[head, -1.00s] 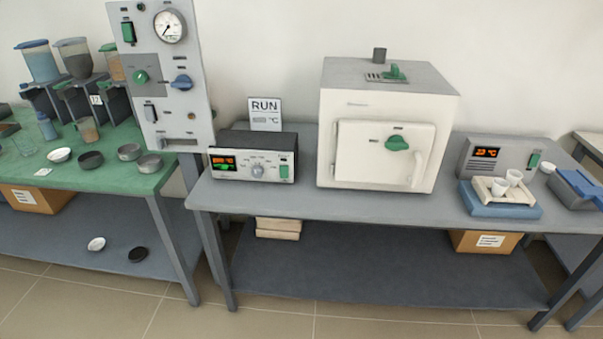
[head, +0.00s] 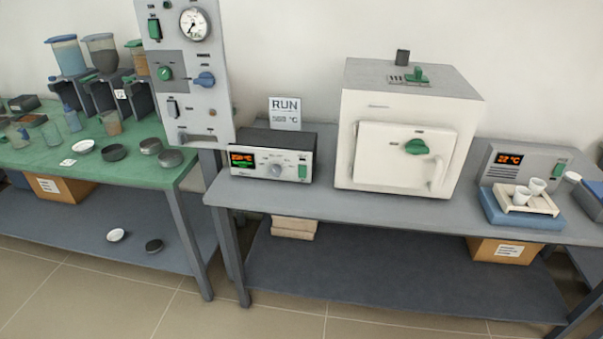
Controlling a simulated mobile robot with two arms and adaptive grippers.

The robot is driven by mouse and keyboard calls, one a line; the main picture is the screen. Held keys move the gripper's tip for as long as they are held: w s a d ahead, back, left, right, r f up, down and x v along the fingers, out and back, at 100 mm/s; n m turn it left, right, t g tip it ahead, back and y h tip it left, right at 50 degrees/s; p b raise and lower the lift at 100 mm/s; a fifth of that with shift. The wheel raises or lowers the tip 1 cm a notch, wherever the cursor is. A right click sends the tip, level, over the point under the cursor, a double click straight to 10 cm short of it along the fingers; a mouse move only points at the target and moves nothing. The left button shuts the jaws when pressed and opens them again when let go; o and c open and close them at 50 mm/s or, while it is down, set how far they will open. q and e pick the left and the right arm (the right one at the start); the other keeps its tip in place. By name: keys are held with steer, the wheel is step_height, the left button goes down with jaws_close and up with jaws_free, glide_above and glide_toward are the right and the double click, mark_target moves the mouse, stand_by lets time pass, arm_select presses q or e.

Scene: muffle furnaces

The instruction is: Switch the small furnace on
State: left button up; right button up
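Neither gripper is in view.
A RUN card (head: 285,113) stands behind the left control unit. A tall gauge panel (head: 188,60) stands at the left bench's end. White crucibles sit on a pale plate over a blue block (head: 520,218). The left green bench (head: 160,180) holds dishes and hoppers. Floor in front is clear.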

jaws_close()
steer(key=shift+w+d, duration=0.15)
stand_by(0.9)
